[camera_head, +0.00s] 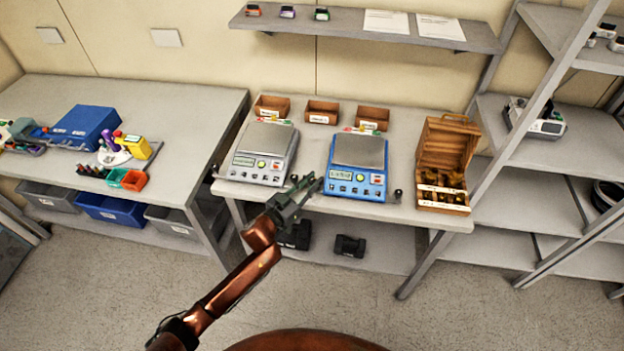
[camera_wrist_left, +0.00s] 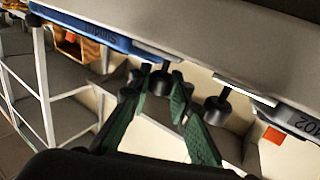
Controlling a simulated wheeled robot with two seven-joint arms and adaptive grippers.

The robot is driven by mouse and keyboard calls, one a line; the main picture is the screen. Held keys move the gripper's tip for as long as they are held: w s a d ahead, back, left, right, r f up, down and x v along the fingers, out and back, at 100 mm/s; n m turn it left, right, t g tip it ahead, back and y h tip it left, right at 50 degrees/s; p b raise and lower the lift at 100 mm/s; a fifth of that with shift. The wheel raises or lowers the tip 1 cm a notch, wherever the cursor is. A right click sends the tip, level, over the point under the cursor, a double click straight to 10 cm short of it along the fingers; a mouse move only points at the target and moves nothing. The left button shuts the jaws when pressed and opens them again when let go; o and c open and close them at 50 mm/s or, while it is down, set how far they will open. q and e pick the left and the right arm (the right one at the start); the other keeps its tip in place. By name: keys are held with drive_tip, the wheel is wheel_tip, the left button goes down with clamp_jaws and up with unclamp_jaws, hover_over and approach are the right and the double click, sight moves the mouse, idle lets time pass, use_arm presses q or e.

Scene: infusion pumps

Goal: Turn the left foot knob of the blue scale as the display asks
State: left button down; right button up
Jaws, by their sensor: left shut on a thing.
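The blue scale (camera_head: 357,180) stands at the front of the middle bench, with a small lit display on its front panel. Its right foot knob (camera_head: 397,195) is dark and sticks out at the front corner. My left gripper (camera_head: 306,187) is at the scale's front left corner. In the left wrist view its green fingers are shut around a dark round knob (camera_wrist_left: 160,82), the left foot knob, below the blue scale's edge (camera_wrist_left: 95,30). In the head view the gripper hides this knob. The display's text is too small to read. My right gripper is not in view.
A grey scale (camera_head: 262,152) stands close on the left. Another dark knob (camera_wrist_left: 217,110) hangs beside the fingers in the left wrist view. An open wooden box (camera_head: 445,165) stands at the right, and small wooden bins (camera_head: 322,112) stand behind. The floor in front is clear.

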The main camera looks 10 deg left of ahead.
use_arm(q)
drive_tip(key=shift+m+g+h, duration=0.3)
drive_tip(key=shift+h, duration=0.1)
drive_tip(key=c, duration=1.8)
unclamp_jaws()
drive_tip(key=shift+o, duration=0.2)
